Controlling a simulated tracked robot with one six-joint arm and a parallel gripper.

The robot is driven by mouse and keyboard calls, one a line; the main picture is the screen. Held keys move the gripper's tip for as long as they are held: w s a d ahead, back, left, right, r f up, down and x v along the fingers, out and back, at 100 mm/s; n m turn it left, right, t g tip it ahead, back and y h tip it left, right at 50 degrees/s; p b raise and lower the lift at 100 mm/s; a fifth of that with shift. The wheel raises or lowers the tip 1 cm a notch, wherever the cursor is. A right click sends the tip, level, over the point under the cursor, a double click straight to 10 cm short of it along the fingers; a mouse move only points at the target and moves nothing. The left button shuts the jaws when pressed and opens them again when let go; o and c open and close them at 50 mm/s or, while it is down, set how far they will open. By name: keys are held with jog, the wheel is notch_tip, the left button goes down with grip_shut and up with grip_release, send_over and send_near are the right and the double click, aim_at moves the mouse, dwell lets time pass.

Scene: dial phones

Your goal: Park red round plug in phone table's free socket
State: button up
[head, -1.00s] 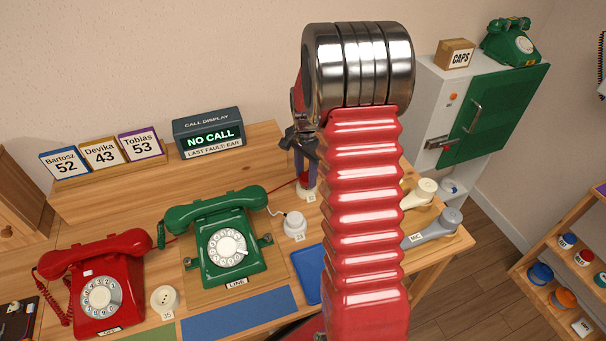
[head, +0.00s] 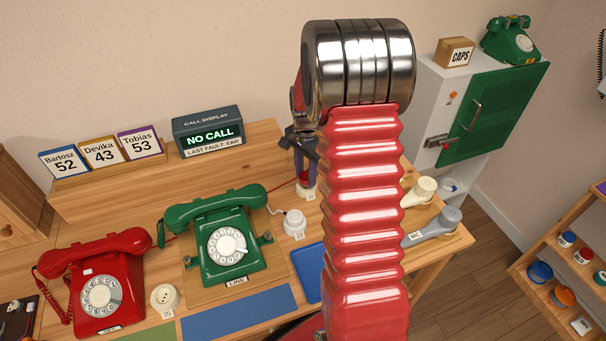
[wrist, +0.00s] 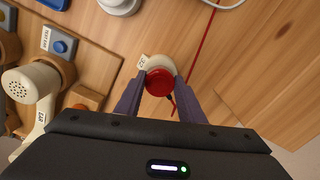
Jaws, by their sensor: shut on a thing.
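The red round plug (wrist: 158,82) is between the purple fingers of my gripper (wrist: 158,97), which are shut on it. A cream round socket (wrist: 160,63) with a number tag lies right under the plug and is partly covered by it. I cannot tell whether the plug is in the socket or just above it. In the head view, my gripper (head: 304,168) is over the same socket (head: 308,194) at the back right of the phone table (head: 90,205). Another cream socket (head: 165,297), tagged 35, is empty beside the red phone (head: 97,285).
A white plug (head: 294,222) with a cord sits left of my gripper. The green phone (head: 228,240) stands at mid-table. A red cord (wrist: 207,40) runs across the wood near the plug.

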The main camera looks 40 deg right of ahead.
jog(key=shift+f, duration=0.65)
dwell(0.7)
jog(key=o, duration=1)
jog(key=shift+r, duration=0.1)
notch_tip(320, 180, up, 14)
jog(key=shift+f, duration=0.2)
dwell(1.1)
